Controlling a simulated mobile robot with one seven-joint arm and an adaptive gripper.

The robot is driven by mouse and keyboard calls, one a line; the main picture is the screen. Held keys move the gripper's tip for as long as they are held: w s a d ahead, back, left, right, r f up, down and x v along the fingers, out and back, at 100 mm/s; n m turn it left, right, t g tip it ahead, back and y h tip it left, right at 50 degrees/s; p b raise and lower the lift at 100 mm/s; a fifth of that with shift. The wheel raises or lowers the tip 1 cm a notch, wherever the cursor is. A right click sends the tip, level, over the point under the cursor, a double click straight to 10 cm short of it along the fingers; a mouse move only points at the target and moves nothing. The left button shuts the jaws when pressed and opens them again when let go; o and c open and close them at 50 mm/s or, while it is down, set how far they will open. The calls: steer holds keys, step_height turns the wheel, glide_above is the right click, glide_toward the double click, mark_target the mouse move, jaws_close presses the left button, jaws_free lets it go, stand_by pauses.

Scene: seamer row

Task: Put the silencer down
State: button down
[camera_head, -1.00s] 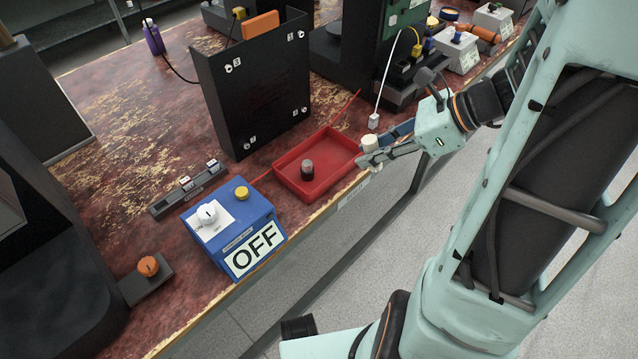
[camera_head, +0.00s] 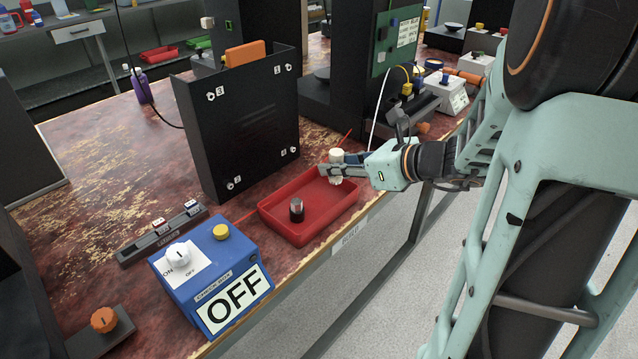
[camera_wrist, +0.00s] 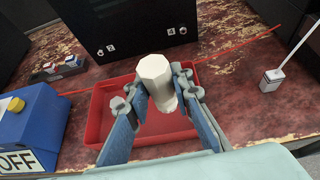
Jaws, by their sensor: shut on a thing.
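My gripper (camera_head: 335,171) is shut on a white, six-sided piece, which I take for the silencer (camera_head: 336,156). It is held roughly upright over the far right end of the red tray (camera_head: 335,217). In the wrist view the silencer (camera_wrist: 154,76) sits between the blue-grey fingers (camera_wrist: 157,103), with the tray (camera_wrist: 96,117) behind and below it. I cannot tell how high above the tray it is. A dark cylinder with a grey top (camera_head: 296,210) stands in the near left part of the tray.
A blue box marked OFF (camera_head: 213,270) stands left of the tray. A tall black panel (camera_head: 240,130) rises behind it. A white connector on a cable (camera_wrist: 272,80) is at the right in the wrist view. The tray floor right of the dark cylinder is free.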

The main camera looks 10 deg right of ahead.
steer(key=w+f, duration=0.1)
steer(key=w+a+f+b, duration=0.1)
steer(key=f, duration=0.1)
steer(key=shift+w+a+f, duration=0.15)
steer(key=shift+a+f, duration=0.05)
steer(key=f, duration=0.1)
steer(key=f+b, duration=0.2)
steer(key=f, duration=0.1)
steer(key=shift+w+a, duration=0.15)
steer(key=shift+w, duration=0.15)
steer(key=shift+r, duration=0.15)
steer(key=c, duration=1.7)
jaws_free()
steer(key=p+v, duration=0.3)
steer(key=v, duration=0.7)
steer(key=shift+s+d+r+p, duration=0.2)
steer(key=shift+r+p, duration=0.1)
steer(key=shift+p, duration=0.1)
steer(key=shift+s+d+r, duration=0.2)
steer(key=shift+s+d, duration=0.15)
steer(key=shift+s, duration=0.15)
